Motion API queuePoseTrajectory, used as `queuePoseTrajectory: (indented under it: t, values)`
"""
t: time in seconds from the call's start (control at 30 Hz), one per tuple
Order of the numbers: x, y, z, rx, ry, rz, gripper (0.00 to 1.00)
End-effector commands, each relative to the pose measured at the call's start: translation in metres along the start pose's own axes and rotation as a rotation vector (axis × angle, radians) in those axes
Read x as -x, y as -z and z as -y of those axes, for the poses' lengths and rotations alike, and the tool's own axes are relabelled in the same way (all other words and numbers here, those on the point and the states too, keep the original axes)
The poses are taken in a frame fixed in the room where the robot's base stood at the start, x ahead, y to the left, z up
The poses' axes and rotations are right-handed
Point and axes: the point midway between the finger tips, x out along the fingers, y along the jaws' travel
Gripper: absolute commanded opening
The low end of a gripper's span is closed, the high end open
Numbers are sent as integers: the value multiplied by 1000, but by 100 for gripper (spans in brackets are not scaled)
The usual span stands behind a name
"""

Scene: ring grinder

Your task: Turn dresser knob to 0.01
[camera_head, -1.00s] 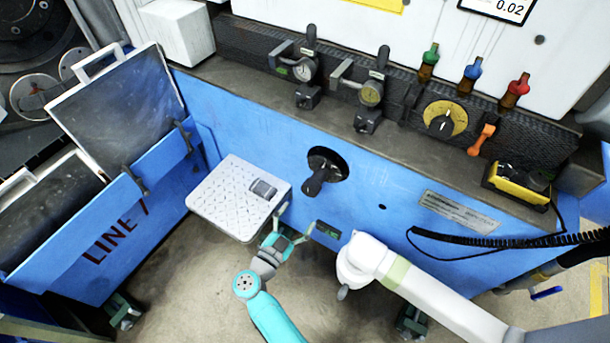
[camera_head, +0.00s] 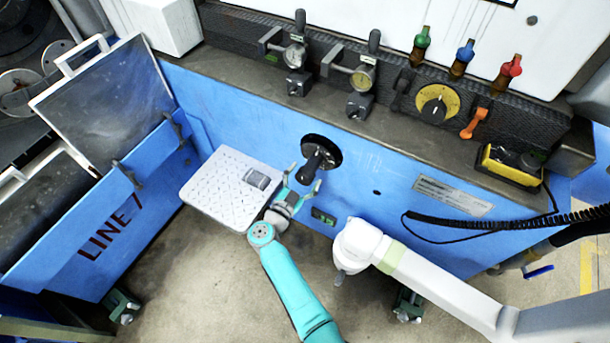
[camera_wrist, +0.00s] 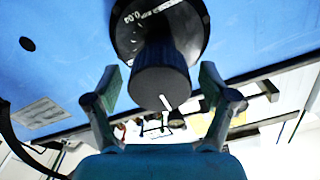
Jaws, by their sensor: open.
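The dresser knob (camera_head: 313,164) is a black knob on a round black dial (camera_head: 326,146) on the blue front panel. In the wrist view the knob (camera_wrist: 160,78) points toward the camera, with a white mark on the lower rim of its end face. My gripper (camera_head: 304,182) is open in front of the knob. In the wrist view my gripper (camera_wrist: 160,88) has one finger on each side of the knob, with gaps visible; contact is not apparent.
A metal tread plate (camera_head: 225,195) juts out left of my gripper. The ledge above carries two gauges (camera_head: 363,77), a yellow dial (camera_head: 437,104) and a yellow pendant box (camera_head: 511,166). A black coiled cable (camera_head: 480,238) hangs at right. Open floor lies below.

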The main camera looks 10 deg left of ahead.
Motion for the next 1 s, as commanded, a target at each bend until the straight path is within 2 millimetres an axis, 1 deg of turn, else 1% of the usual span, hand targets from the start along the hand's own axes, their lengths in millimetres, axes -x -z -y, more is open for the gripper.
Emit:
queuePoseTrajectory:
  t: [0.27,0.3,0.37,0.4,0.47,0.5,0.53,0.77,1.0]
  values:
    - [-2,0,0,0,0,0,83]
    - [-2,0,0,0,0,0,78]
    - [-2,0,0,0,0,0,63]
    - [-2,0,0,0,0,0,53]
    - [-2,0,0,0,0,-1,38]
    - [-2,0,0,0,0,-1,28]
    - [-2,0,0,0,0,-1,23]
    - [-2,0,0,-14,0,-1,23]
    - [-2,0,0,-110,0,-1,23]
